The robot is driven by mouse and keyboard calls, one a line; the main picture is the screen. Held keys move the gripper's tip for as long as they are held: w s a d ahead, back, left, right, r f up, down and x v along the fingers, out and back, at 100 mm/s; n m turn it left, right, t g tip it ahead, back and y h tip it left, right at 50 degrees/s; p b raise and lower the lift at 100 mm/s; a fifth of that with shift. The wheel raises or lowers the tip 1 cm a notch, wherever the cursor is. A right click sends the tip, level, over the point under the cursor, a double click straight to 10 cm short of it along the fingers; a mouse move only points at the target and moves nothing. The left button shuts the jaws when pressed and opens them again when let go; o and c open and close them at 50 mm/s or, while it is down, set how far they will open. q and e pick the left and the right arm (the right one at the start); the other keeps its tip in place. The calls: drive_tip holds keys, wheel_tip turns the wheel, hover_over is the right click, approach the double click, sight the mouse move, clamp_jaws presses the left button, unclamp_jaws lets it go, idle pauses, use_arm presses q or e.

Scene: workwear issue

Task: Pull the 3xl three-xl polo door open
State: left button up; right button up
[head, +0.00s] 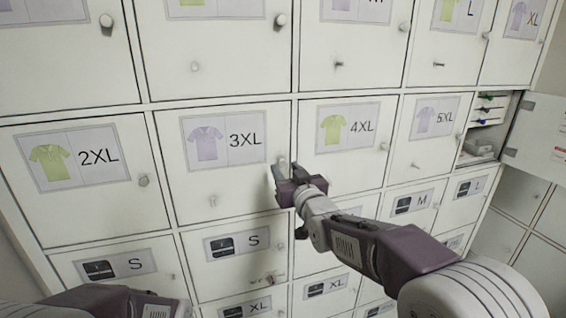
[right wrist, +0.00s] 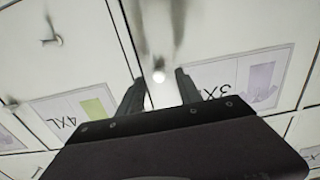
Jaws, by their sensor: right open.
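The 3XL door (head: 245,188) is a white locker door with a purple polo picture and "3XL" on its label (head: 224,138). It looks shut, flush with its neighbours. Its small round knob (head: 282,162) is near the right edge. My right gripper (head: 283,172) is at this knob, with its fingers pointing at the door. In the right wrist view, where the labels appear upside down, the open fingers (right wrist: 158,90) stand on either side of the pale knob (right wrist: 158,76). I cannot tell whether they touch it. My left gripper is out of view.
The 2XL door (head: 75,195) is on the left and the 4XL door (head: 345,172) on the right, both shut. An open compartment (head: 482,130) at the far right holds several items, and its door (head: 540,140) sticks out. Smaller labelled doors are below.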

drive_tip(key=shift+x, duration=1.1)
drive_tip(key=shift+d, duration=0.1)
drive_tip(key=shift+w, duration=0.1)
clamp_jaws()
drive_tip(key=shift+r, duration=0.1)
